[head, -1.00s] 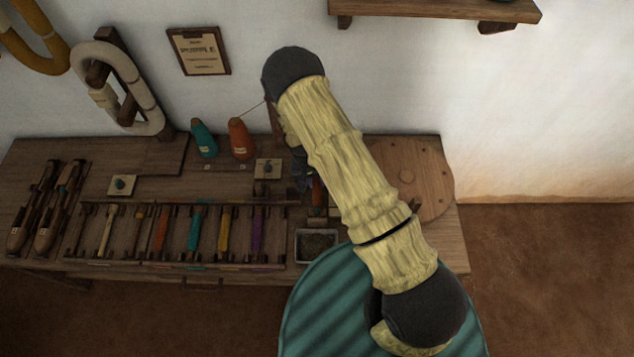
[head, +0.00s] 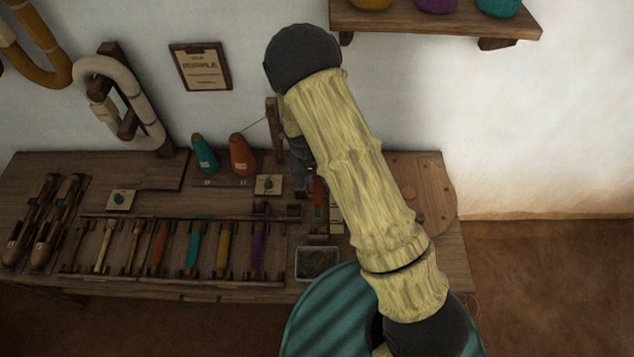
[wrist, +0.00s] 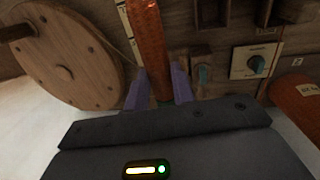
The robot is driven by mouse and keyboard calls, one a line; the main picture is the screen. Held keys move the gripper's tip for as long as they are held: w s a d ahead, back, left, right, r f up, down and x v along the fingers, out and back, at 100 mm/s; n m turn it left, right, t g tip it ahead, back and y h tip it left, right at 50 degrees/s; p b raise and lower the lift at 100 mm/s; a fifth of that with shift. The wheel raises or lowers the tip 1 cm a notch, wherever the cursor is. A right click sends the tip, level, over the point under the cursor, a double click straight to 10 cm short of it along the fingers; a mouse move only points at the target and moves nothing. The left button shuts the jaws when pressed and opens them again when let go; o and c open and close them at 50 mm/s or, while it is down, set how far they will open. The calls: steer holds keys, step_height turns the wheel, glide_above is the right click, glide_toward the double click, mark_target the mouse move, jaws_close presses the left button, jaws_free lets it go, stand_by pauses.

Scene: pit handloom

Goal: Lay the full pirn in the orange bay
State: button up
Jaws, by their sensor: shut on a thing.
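My gripper (wrist: 160,90) is shut on an orange-wound pirn (wrist: 146,40), one purple finger on each side of it. In the head view the pirn (head: 318,196) shows as a small orange strip beside my arm, above the right part of the bench; my arm hides most of the gripper. The pirn rack (head: 93,217) lies along the bench front, left of the gripper. It holds several pirns side by side: two bare wooden ones, an orange one (head: 159,246), then teal, yellow and purple. Which bay is marked orange is too small to tell.
Two shuttles (head: 44,225) lie at the bench's left end. Teal (head: 204,154) and orange (head: 242,155) cones stand behind the rack. A grey-filled tray (head: 317,263) sits right of the rack. A round wooden disc (wrist: 62,66) is beside the gripper.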

stand_by(0.4)
steer(key=d+f, duration=0.1)
steer(key=d, duration=0.3)
steer(key=d+f, duration=0.1)
steer(key=d, duration=0.8)
steer(key=shift+w+d+f, duration=0.25)
steer(key=shift+d+f, duration=0.15)
steer(key=shift+w, duration=0.1)
